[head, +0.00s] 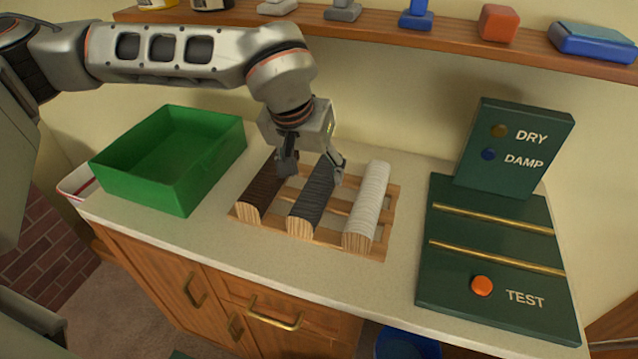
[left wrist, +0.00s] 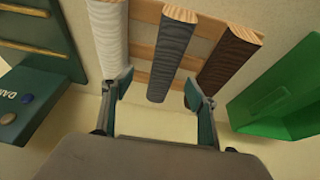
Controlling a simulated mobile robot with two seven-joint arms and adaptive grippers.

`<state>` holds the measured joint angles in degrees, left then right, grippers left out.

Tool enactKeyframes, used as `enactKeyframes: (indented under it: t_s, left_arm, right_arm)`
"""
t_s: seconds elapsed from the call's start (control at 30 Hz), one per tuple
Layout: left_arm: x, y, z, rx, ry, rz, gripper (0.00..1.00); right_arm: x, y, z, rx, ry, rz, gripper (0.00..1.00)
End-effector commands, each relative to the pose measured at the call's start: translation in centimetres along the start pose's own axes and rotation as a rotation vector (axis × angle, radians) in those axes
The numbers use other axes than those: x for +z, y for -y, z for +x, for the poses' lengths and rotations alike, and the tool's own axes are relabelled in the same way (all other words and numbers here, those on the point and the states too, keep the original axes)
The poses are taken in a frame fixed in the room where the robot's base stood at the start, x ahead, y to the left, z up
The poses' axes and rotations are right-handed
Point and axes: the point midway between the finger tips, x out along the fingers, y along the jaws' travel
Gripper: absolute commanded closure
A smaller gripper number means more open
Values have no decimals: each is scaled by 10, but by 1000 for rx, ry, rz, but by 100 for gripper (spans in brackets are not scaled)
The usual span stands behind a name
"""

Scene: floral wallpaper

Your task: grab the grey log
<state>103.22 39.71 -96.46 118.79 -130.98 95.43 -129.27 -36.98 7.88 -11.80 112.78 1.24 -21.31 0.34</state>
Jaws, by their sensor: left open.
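The grey log (head: 314,196) lies in the middle of a wooden slatted rack (head: 384,222), between a dark brown log (head: 260,193) and a whitish log (head: 368,200). In the left wrist view the grey log (left wrist: 172,55) runs down between the two fingers. My left gripper (head: 313,166) is open and points down over the far end of the grey log, one finger on each side. In the left wrist view my left gripper (left wrist: 157,92) holds nothing; I cannot tell whether a finger touches the log. My right gripper does not show.
A green open box (head: 190,190) stands left of the rack. A dark green test board (head: 490,270) with brass bars, an orange button and an upright DRY/DAMP panel (head: 515,145) stands at the right. A wooden shelf (head: 455,42) with several objects runs along the back wall.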

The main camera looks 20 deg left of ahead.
Motion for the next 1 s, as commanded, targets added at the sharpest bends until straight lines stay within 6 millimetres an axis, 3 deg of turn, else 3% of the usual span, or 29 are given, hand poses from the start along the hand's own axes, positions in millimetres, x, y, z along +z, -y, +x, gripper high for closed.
enactKeyframes:
  t_s: [0.17,0.47,0.73,1.0]
  left_arm:
    - [-4,15,14,-43,-22,21,42]
    - [-4,13,42,-41,-21,21,42]
    - [-3,10,79,-40,-20,19,42]
    - [-5,10,87,-39,-24,20,42]
  right_arm:
    - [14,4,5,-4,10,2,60]
    - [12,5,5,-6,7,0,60]
    - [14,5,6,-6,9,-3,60]
    - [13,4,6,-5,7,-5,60]
